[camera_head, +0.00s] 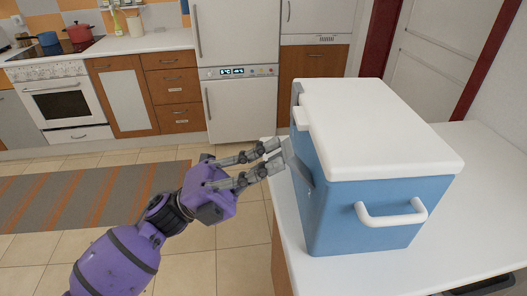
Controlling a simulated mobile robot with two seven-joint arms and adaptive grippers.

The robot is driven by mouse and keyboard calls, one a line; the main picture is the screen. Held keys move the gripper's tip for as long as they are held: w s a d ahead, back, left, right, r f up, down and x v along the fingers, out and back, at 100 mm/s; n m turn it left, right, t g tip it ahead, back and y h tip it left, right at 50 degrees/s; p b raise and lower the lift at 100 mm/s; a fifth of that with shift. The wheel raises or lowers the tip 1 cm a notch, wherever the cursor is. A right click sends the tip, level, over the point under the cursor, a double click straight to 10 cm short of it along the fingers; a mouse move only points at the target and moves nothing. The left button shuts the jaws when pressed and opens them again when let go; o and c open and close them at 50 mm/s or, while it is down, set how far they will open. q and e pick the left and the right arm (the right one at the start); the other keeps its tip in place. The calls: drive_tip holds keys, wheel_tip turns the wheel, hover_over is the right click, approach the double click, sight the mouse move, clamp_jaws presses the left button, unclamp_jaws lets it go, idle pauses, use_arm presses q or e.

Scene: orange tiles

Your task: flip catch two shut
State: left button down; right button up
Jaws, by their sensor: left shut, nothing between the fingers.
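A blue cool box (375,215) with a white lid (380,125) stands on a white worktop, its lid down. A grey flap-like catch (298,165) on its left side hangs at a slant, its upper end standing out from the box. A second grey catch (296,93) shows farther back at the lid's edge, upright. Which one is catch two, I cannot tell. My left gripper (279,154) is shut and empty, its fingertips at the nearer catch's upper end; whether they touch it is unclear. My right gripper is not in view.
The white worktop (480,220) is clear to the right of the box. A white handle (390,219) juts from the box's near side. Tiled floor (225,245) lies left of the worktop. A fridge (237,105), drawers and stove stand at the back.

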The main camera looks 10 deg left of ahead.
sight(288, 147)
use_arm(q)
drive_tip(key=d+r+y+p, duration=0.1)
drive_tip(key=d+r+p, duration=0.1)
drive_tip(key=r+y+p, duration=0.1)
drive_tip(key=p, duration=0.1)
drive_tip(key=shift+w+d+g+y, duration=0.25)
drive_tip(key=shift+d+g+y, duration=0.05)
drive_tip(key=shift+d, duration=0.1)
drive_tip(key=shift+f, duration=0.2)
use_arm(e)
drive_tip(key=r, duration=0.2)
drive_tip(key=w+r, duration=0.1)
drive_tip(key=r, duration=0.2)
use_arm(q)
drive_tip(key=shift+a, duration=0.15)
